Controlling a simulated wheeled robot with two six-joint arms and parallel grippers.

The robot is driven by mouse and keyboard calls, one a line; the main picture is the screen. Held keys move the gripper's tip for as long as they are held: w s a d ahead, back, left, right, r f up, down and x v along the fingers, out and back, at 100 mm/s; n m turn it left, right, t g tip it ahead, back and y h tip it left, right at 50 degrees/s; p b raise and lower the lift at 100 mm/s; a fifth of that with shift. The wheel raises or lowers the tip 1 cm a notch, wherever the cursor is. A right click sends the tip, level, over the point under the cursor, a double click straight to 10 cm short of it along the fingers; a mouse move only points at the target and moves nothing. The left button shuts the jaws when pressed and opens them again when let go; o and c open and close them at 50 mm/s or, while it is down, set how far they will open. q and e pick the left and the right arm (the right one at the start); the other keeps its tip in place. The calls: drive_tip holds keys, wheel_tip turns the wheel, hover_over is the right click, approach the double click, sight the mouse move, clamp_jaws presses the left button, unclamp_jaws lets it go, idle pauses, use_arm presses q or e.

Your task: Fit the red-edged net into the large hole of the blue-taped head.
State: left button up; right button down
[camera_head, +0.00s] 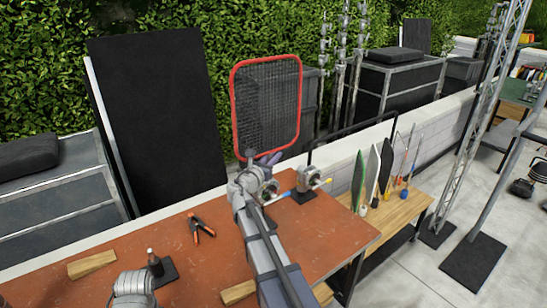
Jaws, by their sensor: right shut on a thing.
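The red-edged net (266,100), a dark mesh in a rounded red frame, stands upright above the back of the orange-brown table. My right gripper (264,158) is shut on it at its lower edge; the fingers are small and partly hidden. My left gripper is out of view; only part of that arm shows at bottom left.
Orange-handled pliers (202,229), a wood block (92,264) and a dark upright piece on a black base (155,263) lie on the table (165,225). Several flags (372,178) and tools stand on the wooden bench at right. A black panel (158,120) leans behind.

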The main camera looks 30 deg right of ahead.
drive_tip(key=shift+f, duration=0.25)
drive_tip(key=c, duration=0.7)
unclamp_jaws()
drive_tip(key=shift+c, duration=0.2)
drive_tip(key=v, duration=0.7)
drive_tip(key=shift+s+a, duration=0.25)
drive_tip(key=shift+a, duration=0.1)
